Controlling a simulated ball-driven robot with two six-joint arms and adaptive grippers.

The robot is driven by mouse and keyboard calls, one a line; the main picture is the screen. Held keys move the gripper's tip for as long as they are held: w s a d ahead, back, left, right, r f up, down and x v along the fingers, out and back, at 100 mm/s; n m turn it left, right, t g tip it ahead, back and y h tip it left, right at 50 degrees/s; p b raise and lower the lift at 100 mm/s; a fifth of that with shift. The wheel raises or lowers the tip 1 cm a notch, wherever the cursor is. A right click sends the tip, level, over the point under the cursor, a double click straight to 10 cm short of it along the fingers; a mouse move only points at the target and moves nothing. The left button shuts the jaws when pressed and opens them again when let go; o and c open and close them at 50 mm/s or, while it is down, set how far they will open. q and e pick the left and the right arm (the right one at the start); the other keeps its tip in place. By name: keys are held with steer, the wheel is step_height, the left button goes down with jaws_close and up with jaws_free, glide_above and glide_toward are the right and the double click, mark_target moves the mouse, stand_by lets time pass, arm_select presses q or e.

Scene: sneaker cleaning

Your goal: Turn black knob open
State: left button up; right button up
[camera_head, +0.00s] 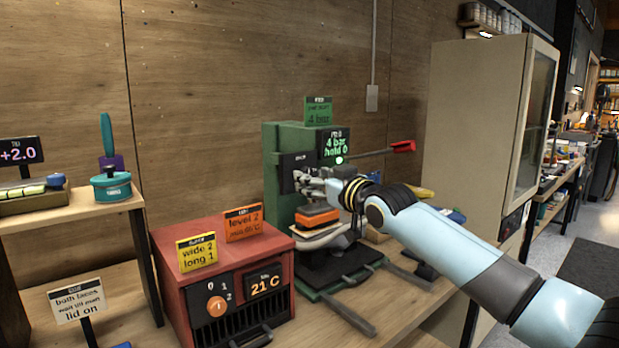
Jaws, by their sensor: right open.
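The green press (283,140) stands on the bench at the middle, with a lit screen reading "4 bar hold 0". A black plate (291,160) is on its front. My right gripper (302,179) is open in front of this plate, its fingers close to it. I cannot tell whether they touch anything. No black knob can be made out clearly; the gripper covers part of the plate. My left gripper is not in view.
A lever with a red handle (402,147) sticks out right of the press. An orange block (318,217) sits below the gripper. A red heater box (225,250) with an orange dial stands to the left. A tall beige cabinet (475,120) is at the right.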

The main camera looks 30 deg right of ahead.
steer(key=w, duration=0.2)
steer(key=shift+w, duration=0.35)
jaws_close()
